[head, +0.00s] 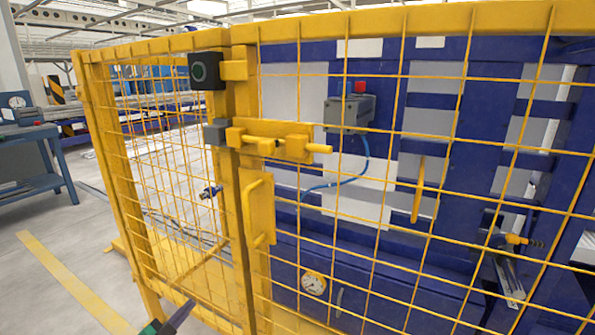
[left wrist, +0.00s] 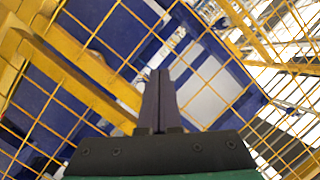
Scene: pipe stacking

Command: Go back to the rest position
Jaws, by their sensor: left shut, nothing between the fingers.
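My left gripper (head: 182,312) shows only as a dark tip at the bottom edge of the head view, left of the yellow gate post. In the left wrist view its two dark fingers (left wrist: 159,85) are pressed together with nothing between them. Yellow mesh and blue machinery lie beyond the fingertips there. I see no contact with the fence. My right gripper is in neither view.
A yellow mesh fence (head: 420,170) fills most of the head view, with a bolt latch (head: 285,143) and a yellow handle (head: 259,211). Blue machinery (head: 455,75) stands behind it. A blue workbench (head: 35,160) stands at left. Open grey floor (head: 45,290) lies at lower left.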

